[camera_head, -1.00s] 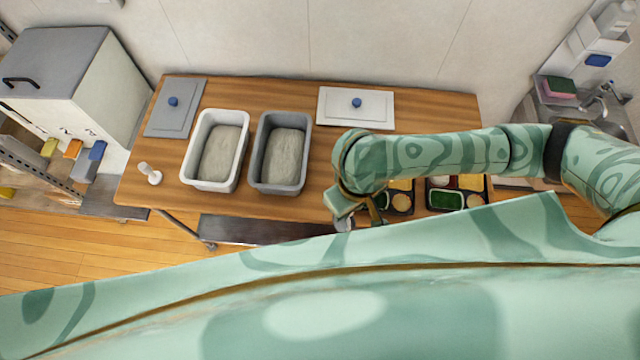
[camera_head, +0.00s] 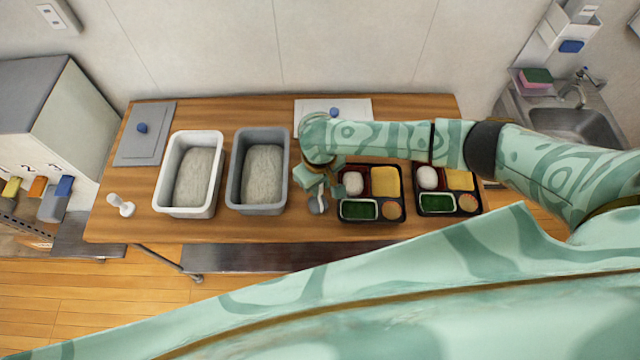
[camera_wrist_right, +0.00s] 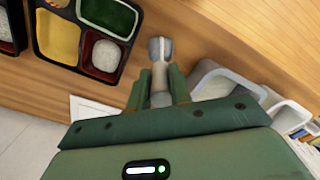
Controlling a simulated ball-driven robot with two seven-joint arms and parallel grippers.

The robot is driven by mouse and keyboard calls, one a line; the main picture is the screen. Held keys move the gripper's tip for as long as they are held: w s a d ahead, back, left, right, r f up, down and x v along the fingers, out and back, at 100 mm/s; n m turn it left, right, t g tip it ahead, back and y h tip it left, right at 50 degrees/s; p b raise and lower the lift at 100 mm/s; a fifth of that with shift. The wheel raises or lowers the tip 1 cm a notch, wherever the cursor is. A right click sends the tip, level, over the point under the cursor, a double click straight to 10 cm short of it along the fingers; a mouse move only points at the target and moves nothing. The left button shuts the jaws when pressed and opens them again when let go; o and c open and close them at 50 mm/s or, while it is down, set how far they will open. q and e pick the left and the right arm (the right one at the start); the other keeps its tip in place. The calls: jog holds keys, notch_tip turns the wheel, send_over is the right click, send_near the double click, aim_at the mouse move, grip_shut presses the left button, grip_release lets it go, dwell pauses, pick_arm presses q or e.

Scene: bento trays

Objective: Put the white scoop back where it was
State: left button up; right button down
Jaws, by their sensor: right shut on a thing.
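My right gripper (camera_head: 318,182) is shut on a scoop (camera_head: 318,204), which hangs at the left side of the near bento tray. In the right wrist view the scoop (camera_wrist_right: 161,52) shows a pale handle between the fingers and a grey-and-white head beyond the fingertips. I cannot tell for sure whether it is the white one. A small white scoop-like item (camera_head: 121,206) stands at the table's left end, apart from my gripper. The white tub (camera_head: 162,187) and the grey tub (camera_head: 235,185) hold rice-like contents and stand left of my gripper. My left gripper is not in view.
Two filled bento trays (camera_head: 373,217) (camera_head: 453,211) stand on the right half of the wooden table (camera_head: 265,232). A grey lid (camera_head: 137,150) lies at the back left and a white lid (camera_head: 360,104) at the back. Bare table shows between the white item and the white tub.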

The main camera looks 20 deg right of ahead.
jog(key=shift+f, duration=0.1)
jog(key=c, duration=1.3)
grip_release()
notch_tip(320, 180, up, 12)
jog(key=p, duration=0.3)
